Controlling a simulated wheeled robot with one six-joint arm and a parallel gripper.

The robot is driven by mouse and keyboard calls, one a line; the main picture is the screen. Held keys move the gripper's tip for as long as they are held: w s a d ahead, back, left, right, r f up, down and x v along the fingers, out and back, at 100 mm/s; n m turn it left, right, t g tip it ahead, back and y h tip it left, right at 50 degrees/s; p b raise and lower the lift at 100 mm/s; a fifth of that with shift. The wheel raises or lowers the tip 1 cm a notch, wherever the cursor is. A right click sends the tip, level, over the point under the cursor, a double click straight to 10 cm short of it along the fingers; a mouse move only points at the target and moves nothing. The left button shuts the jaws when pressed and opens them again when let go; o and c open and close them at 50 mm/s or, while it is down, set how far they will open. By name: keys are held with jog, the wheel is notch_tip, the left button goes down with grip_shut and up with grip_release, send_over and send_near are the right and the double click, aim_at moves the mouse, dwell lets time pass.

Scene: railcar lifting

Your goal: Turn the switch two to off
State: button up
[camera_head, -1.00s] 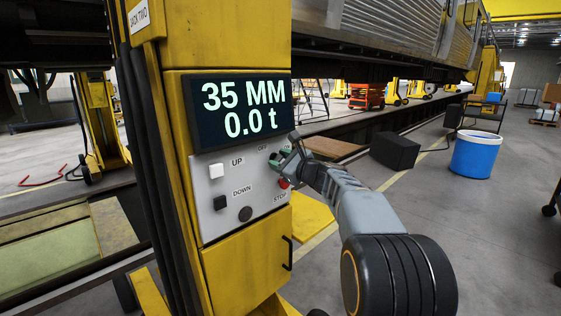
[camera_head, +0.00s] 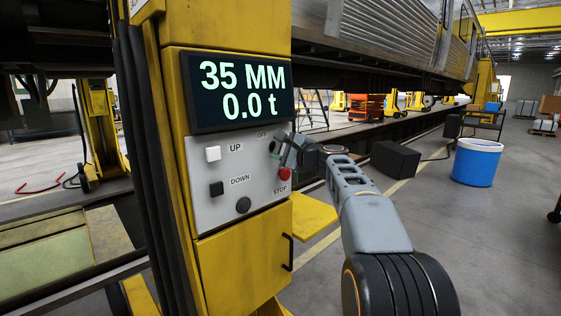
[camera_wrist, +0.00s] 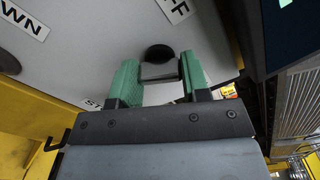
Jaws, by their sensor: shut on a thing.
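A grey-white control panel (camera_head: 222,178) sits on a yellow jack column, with an OFF label (camera_head: 262,135) at its upper right. My gripper (camera_head: 280,146) is at the panel's right edge, just below that label. In the wrist view, its green fingers (camera_wrist: 159,64) stand on either side of a round black switch (camera_wrist: 159,53) and are closed on its grip. The OFF label (camera_wrist: 178,7) also shows there, partly cut off. In the head view the switch is mostly hidden by my gripper, so its exact setting cannot be told.
A red STOP button (camera_head: 285,174) is just below my gripper. A white UP button (camera_head: 213,153), a black DOWN button (camera_head: 216,189) and a dark round knob (camera_head: 243,205) are to the left. The display (camera_head: 238,90) reads 35 MM and 0.0 t. A door handle (camera_head: 288,252) sticks out below.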

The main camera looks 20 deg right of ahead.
jog(key=n+b, duration=0.3)
jog(key=n, duration=0.2)
jog(key=shift+f+b, duration=0.1)
jog(key=shift+b, duration=0.3)
dwell(0.4)
jog(key=o, duration=0.9)
jog(key=b+v, duration=0.2)
jog(key=v, duration=1.1)
jog(key=shift+s+d, duration=0.15)
jog(key=shift+s, duration=0.2)
